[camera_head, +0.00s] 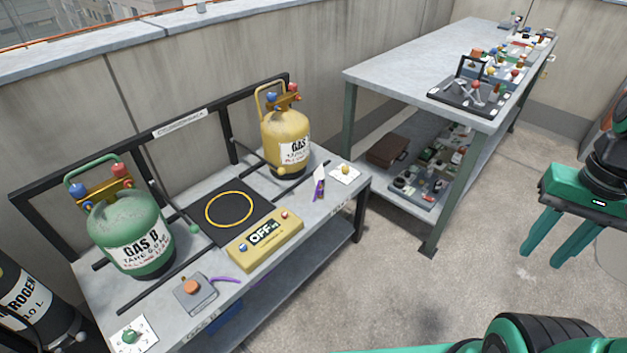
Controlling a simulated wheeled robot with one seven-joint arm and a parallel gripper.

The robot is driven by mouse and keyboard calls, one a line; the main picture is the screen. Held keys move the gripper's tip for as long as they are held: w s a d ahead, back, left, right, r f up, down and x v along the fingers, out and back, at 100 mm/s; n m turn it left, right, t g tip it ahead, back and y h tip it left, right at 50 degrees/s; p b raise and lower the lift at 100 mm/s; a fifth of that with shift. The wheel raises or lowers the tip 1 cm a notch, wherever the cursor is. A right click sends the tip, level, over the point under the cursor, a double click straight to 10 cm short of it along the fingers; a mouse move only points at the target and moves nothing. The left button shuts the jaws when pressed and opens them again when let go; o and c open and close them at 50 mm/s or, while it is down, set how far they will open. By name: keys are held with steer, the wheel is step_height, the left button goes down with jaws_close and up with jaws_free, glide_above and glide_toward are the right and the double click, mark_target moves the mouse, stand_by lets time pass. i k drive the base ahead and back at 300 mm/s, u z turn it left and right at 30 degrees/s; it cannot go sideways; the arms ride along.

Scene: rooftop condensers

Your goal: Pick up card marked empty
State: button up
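I cannot read the word "empty" on any card. A small white card or tag (319,184) with a purple strip lies at the right of the low bench, in front of the yellow cylinder (285,140) marked GAS. A white card (346,172) with a yellow knob lies at the bench's right end. Another white card (145,329) with a green knob lies at its near left corner. My gripper (550,250) hangs over the floor at the far right, well apart from the bench. Its two green fingers are spread, with nothing between them.
The low bench (205,262) also holds a green GAS B cylinder (135,215), a yellow scale reading OFF (265,238) and a grey block with an orange knob (195,292). A tall table (400,72) with tools stands behind. The floor (400,290) between is clear.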

mark_target(319, 174)
steer(key=u, duration=0.05)
steer(key=i, duration=1)
steer(key=z, duration=0.05)
